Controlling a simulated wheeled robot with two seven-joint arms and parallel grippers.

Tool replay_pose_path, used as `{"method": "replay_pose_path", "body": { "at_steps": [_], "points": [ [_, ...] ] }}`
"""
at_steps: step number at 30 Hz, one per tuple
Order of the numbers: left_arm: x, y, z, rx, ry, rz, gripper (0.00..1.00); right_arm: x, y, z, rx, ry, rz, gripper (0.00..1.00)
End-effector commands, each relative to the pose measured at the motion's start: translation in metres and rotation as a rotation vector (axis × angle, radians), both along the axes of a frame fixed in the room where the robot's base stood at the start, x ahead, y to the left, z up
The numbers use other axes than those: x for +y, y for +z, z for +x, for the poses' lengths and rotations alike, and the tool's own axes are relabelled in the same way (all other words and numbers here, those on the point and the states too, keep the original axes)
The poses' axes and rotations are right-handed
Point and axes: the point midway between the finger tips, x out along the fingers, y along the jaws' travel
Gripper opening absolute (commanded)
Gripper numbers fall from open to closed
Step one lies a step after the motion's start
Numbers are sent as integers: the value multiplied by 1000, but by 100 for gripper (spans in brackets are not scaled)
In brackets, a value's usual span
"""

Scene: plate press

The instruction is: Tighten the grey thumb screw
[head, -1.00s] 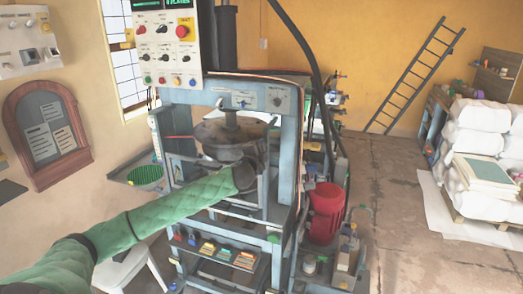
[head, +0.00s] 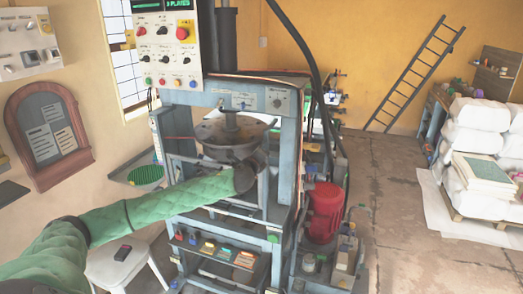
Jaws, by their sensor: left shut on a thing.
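The plate press (head: 290,150) stands in the middle of the head view, with a dark round metal pan-like part (head: 212,132) under its upper beam. My left arm, in a green quilted sleeve, reaches in from the lower left. My left gripper (head: 254,170) is at the press, just below and right of the round part. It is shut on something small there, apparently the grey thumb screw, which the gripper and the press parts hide. My right gripper is out of view.
A control panel (head: 168,45) hangs over the press at the upper left. A red motor (head: 325,210) is at the right.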

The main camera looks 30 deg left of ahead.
Motion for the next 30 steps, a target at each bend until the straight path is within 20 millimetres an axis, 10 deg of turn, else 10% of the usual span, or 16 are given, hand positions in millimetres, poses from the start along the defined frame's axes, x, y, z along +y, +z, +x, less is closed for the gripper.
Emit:
{"method": "replay_pose_path", "body": {
  "at_steps": [30],
  "points": [
    [1,-4,-1,201,-4,818,12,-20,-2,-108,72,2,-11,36]
  ]
}}
